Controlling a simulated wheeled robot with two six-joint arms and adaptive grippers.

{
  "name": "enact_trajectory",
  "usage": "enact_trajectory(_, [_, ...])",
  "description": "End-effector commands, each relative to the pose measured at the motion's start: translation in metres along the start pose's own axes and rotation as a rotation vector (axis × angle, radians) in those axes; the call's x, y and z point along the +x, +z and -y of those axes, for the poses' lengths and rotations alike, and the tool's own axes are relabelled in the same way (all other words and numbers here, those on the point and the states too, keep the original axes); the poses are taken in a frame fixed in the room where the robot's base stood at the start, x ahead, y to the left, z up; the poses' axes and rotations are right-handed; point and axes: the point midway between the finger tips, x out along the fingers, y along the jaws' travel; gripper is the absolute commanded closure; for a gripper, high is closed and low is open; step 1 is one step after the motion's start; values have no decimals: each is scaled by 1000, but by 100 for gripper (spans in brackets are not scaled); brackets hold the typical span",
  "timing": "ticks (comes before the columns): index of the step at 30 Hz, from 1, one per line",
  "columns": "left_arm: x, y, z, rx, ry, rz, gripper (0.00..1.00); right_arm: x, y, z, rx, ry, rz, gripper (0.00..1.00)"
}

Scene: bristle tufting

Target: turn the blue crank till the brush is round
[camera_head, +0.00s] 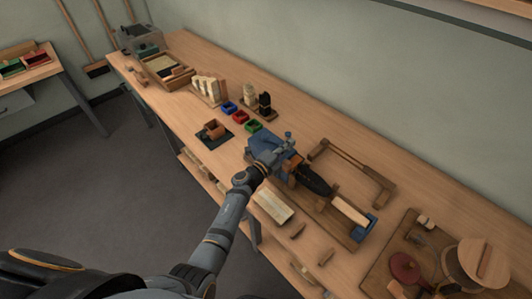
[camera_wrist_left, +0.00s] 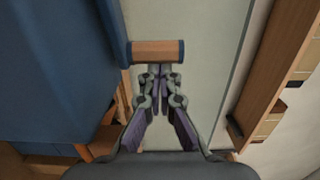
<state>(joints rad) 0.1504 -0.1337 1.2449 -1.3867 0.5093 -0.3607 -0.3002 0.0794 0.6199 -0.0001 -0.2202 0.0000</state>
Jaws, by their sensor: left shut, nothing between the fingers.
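A blue machine body (camera_head: 262,145) stands at the table's front edge, partly behind my left arm; it fills the left of the left wrist view (camera_wrist_left: 55,70). A wooden crank handle with blue ends (camera_wrist_left: 157,52) sticks out beside it. My left gripper (camera_head: 287,137) is shut and empty, its fingertips (camera_wrist_left: 160,72) right at the handle's lower side; I cannot tell whether they touch. A dark elongated piece (camera_head: 314,181), apparently the brush, lies in the wooden frame right of my wrist; its roundness cannot be judged. My right gripper is out of view.
A wooden bow-like frame (camera_head: 352,168) lies behind the machine. A board (camera_head: 380,272) with round items is at the right. Bare table lies along the wall.

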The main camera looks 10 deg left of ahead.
Motion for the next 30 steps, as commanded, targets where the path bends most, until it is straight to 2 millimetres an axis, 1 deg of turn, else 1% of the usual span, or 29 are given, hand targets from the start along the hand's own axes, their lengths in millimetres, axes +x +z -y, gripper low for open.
enact_trajectory(3, [7, 0, 0, 0, 0, 0, 100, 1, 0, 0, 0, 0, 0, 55])
enact_trajectory(10, [14, 1, 0, 1, 0, 0, 100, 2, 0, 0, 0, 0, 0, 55])
enact_trajectory(30, [15, 2, 0, 0, 0, 0, 100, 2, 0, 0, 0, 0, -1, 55])
